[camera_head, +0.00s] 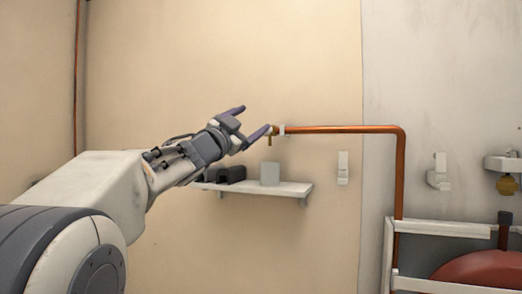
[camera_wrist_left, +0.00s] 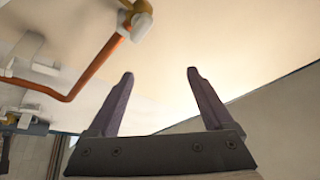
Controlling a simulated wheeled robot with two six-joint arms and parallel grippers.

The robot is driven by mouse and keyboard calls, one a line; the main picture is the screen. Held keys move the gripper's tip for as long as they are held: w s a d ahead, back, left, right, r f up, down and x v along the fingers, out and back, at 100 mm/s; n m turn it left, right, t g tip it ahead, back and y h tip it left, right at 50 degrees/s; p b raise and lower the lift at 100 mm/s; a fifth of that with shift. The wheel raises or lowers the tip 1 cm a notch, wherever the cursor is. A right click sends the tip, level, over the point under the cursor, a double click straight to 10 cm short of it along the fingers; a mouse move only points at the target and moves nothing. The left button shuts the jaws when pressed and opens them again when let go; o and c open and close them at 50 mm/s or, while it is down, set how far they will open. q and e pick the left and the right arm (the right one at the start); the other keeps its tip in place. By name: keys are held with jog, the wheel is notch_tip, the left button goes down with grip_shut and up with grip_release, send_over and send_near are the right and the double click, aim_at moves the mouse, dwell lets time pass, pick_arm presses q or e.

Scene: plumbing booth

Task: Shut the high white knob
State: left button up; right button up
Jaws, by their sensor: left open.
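A small white knob (camera_wrist_left: 142,27) sits by a brass fitting at the upper end of a copper pipe (camera_wrist_left: 100,57) in the left wrist view. In the head view, white parts (camera_head: 282,130) show at the left end of the copper pipe (camera_head: 345,129), and one fingertip partly covers that spot. My left gripper (camera_head: 255,119) is open and empty, with one finger overlapping the pipe end in the picture. In the left wrist view the gripper (camera_wrist_left: 160,73) has nothing between its fingers, and the knob is beyond the fingertips, above the left one. My right gripper is out of view.
A white shelf (camera_head: 292,188) below the pipe holds a grey block (camera_head: 270,173) and dark items (camera_head: 231,174). White wall fittings (camera_head: 343,168) are to the right. A white frame (camera_head: 440,228) and a red rounded object (camera_head: 485,273) stand at lower right. The wall above the gripper is clear.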

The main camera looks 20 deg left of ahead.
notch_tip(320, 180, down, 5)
jog(key=b, duration=0.3)
pick_arm(q)
notch_tip(320, 180, down, 6)
jog(key=n+y, duration=0.5)
jog(key=n, duration=0.8)
jog(key=p+x, duration=0.1)
jog(key=x, duration=0.2)
jog(key=p+x, duration=0.2)
jog(key=x, duration=0.1)
jog(key=p+x, duration=0.2)
jog(key=x, duration=0.1)
jog(key=shift+d+r, duration=0.3)
jog(key=shift+r, duration=0.1)
jog(key=shift+w+p, duration=0.35)
jog(key=shift+w, duration=0.1)
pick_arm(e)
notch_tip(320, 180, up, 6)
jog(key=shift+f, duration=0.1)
